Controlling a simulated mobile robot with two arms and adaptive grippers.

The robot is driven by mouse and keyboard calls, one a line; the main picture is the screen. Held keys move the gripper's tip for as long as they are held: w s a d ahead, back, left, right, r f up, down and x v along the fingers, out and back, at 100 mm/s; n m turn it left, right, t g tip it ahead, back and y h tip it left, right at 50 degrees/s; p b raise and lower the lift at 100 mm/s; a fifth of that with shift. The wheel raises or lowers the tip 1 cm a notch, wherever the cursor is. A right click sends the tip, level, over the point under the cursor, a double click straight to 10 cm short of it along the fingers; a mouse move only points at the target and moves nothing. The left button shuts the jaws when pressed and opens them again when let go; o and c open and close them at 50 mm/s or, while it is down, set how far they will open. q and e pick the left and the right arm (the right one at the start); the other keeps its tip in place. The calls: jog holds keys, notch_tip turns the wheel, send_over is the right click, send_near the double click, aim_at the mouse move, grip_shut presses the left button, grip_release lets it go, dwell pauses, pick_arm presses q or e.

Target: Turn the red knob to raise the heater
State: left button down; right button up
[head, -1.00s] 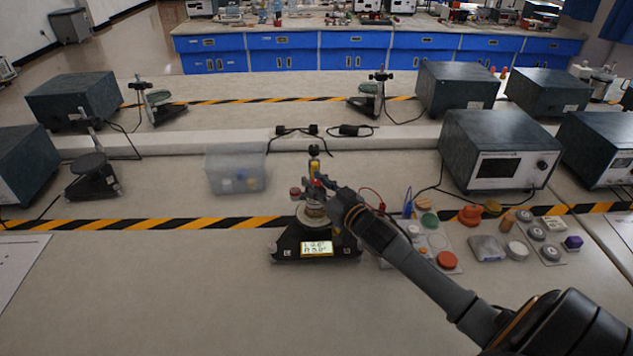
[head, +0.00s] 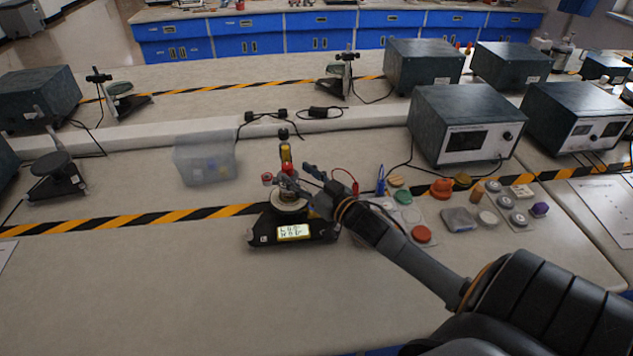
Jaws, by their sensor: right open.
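A small device with a black base and a lit display (head: 293,231) stands on the near bench. A pale round plate (head: 289,203) sits on top of it. A small red knob (head: 267,179) shows at the upper left of the device. A red and yellow upright part (head: 286,154) rises behind the plate, topped by a black piece. My right gripper (head: 291,179) comes in from the right, over the plate. It is open, its fingers pointing left toward the red knob and partly covering the upright part. Whether a finger touches the knob is unclear. My left gripper is out of view.
A translucent bin (head: 206,163) stands to the left, behind the striped tape. Coloured weights and blocks (head: 422,234) lie right of the device, near my arm. Grey instrument boxes (head: 463,124) stand at the back right. The bench front is clear.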

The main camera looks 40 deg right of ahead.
jog(key=s, duration=0.7)
jog(key=shift+d, duration=0.2)
